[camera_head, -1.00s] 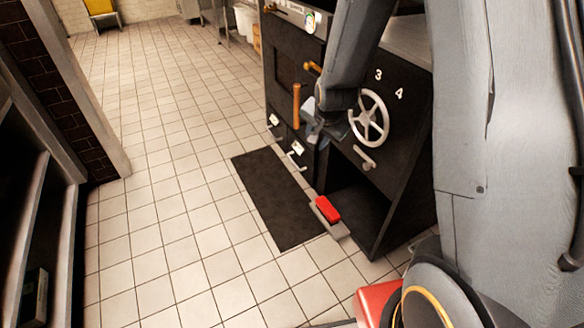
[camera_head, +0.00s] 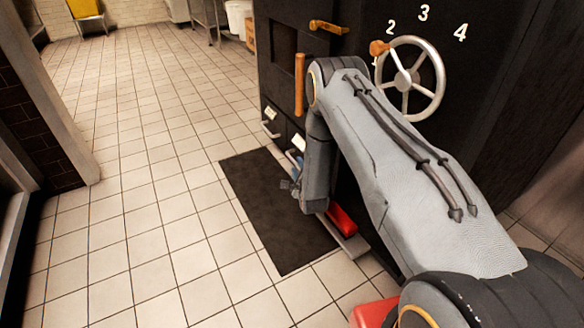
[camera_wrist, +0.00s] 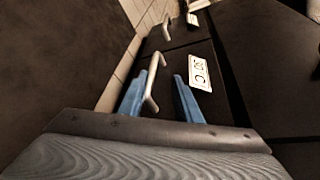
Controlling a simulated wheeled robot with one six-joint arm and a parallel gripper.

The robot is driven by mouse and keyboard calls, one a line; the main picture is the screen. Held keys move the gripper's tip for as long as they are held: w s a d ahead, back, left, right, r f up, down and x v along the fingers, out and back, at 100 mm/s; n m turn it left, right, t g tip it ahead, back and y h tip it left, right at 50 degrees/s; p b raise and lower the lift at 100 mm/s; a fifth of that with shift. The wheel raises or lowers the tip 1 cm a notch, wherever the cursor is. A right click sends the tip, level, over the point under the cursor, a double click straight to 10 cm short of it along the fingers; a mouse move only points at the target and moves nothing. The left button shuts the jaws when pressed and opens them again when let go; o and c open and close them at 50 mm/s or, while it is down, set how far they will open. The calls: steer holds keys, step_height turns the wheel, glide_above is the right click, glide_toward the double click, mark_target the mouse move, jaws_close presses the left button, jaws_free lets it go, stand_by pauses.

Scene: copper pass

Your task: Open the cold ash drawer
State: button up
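Two dark drawers sit side by side low on the black oven front, each with a pale bar handle and a white label. In the wrist view the nearer drawer (camera_wrist: 178,78) has a handle (camera_wrist: 152,84) and a label (camera_wrist: 199,73) that seems to end in "°C"; its digits are hard to read. The farther drawer (camera_wrist: 180,33) has its own handle (camera_wrist: 166,27); its label is unreadable. Both look closed. My gripper (camera_wrist: 160,76) is open, its blue fingers on either side of the nearer handle; contact is not clear. In the head view my gripper (camera_head: 290,186) is partly hidden by my wrist.
A spoked wheel (camera_head: 410,78) with numbers and an upright wooden handle (camera_head: 299,84) are on the oven front. A red pedal (camera_head: 342,219) juts out low, beside my arm. A dark mat (camera_head: 262,200) lies before the drawers. Tiled floor (camera_head: 150,200) to the left is clear.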

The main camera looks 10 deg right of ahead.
mark_target(295, 164)
steer(key=shift+m+t, duration=0.3)
steer(key=shift+m, duration=0.2)
steer(key=w+f+b, duration=0.1)
steer(key=w, duration=0.1)
steer(key=w+f+b, duration=0.1)
steer(key=w+b, duration=0.1)
steer(key=w, duration=0.1)
steer(key=w+f+b, duration=0.1)
steer(key=w+f, duration=0.1)
steer(key=w, duration=0.1)
steer(key=shift+w+d, duration=0.1)
steer(key=shift+w, duration=0.1)
steer(key=shift+c, duration=0.3)
jaws_close()
